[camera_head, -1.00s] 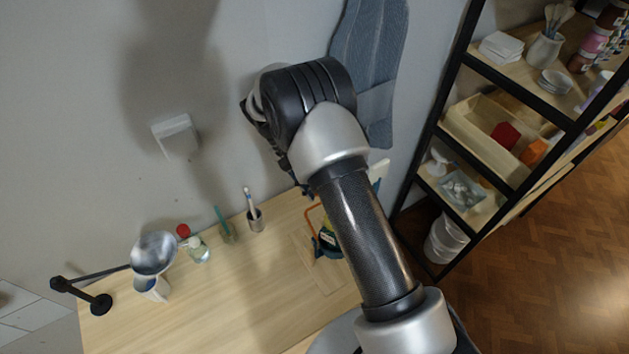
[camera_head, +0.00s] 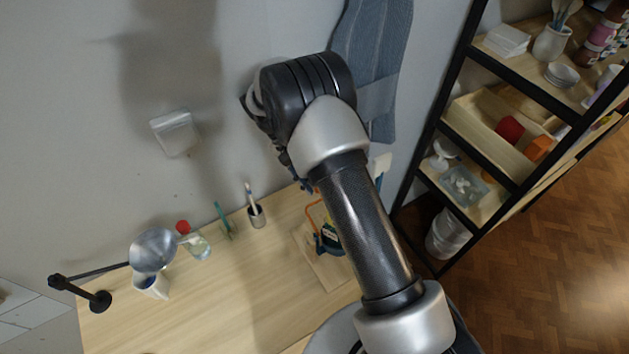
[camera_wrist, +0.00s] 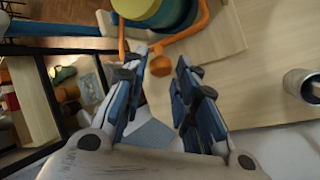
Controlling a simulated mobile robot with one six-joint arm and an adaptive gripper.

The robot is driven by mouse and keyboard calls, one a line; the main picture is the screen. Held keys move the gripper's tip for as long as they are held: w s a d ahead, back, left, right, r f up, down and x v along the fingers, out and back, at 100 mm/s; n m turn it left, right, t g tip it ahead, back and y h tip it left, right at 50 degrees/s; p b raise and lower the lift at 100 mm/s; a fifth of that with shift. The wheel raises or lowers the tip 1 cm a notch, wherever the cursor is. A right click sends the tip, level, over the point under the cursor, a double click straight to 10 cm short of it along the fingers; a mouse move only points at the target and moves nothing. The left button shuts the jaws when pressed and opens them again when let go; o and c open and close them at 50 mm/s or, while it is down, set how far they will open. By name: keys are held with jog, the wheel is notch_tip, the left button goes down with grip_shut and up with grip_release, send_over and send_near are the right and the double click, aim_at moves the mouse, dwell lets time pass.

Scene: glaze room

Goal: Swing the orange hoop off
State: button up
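The orange hoop (camera_head: 310,212) rises beside a dark teal and yellow object (camera_head: 327,238) on a pale board, partly behind my arm in the head view. In the wrist view the hoop (camera_wrist: 203,17) curves around the round yellow and green object (camera_wrist: 160,12), and an orange knob (camera_wrist: 160,66) is near the fingertips. My gripper (camera_wrist: 161,70) is open, its blue fingers on either side of the knob. I cannot tell whether they touch it. In the head view the gripper is mostly hidden by my arm.
The pale board (camera_head: 318,265) lies on the wooden table (camera_head: 230,310). A brush cup (camera_head: 257,218), a red-topped bottle (camera_head: 196,246) and a lamp (camera_head: 153,250) stand to the left. A black-framed shelf (camera_head: 480,158) stands to the right. The table's front left is clear.

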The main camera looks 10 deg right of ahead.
jog(key=shift+o, duration=1.2)
jog(key=shift+s, duration=0.2)
notch_tip(320, 180, up, 10)
jog(key=shift+s+f, duration=0.1)
